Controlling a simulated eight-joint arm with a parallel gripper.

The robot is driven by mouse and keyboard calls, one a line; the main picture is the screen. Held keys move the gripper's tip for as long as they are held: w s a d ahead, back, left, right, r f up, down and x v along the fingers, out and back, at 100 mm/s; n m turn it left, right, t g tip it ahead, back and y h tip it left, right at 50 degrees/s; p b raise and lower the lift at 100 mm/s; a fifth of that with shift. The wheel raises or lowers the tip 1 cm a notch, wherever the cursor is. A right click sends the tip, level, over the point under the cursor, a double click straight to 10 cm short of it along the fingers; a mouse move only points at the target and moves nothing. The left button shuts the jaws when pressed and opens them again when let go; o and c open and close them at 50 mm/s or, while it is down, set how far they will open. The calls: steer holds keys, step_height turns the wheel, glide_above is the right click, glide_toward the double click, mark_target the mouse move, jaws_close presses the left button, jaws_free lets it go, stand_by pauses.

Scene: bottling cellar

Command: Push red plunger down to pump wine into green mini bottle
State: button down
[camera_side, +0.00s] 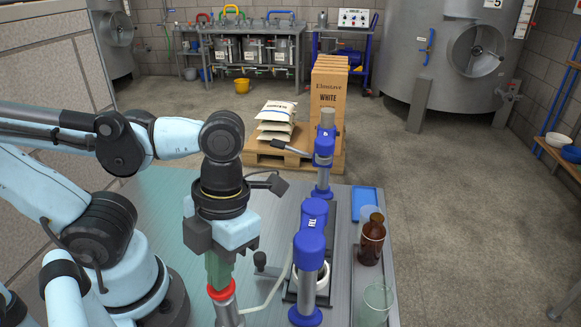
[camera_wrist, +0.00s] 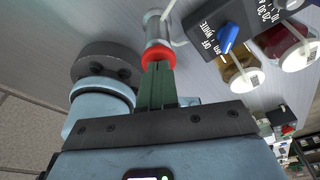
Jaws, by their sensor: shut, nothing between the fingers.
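The red plunger (camera_side: 222,291) tops an upright grey pump cylinder (camera_side: 229,314) at the front of the metal table. In the wrist view the red plunger (camera_wrist: 158,57) is at the upper middle, with the pale cylinder (camera_wrist: 156,27) beyond it. My gripper (camera_side: 217,281) points down over the plunger, its green fingers shut together and empty. In the wrist view the fingertips (camera_wrist: 158,68) meet the plunger's edge in the picture; they look in contact, but I cannot tell for certain.
A pale hose (camera_side: 272,297) curves right from the pump. Blue-headed stands (camera_side: 311,240) rise close to my gripper's right. A brown bottle (camera_side: 372,240) and a clear glass (camera_side: 377,304) stand at the right edge. The wrist view shows a blue-knobbed control box (camera_wrist: 250,40) and an amber-filled vessel (camera_wrist: 240,75).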

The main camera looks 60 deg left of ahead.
steer(key=shift+r, duration=1.45)
steer(key=shift+f, duration=0.15)
steer(key=shift+f, duration=1.55)
steer(key=shift+r, duration=1.7)
steer(key=shift+r, duration=2.5)
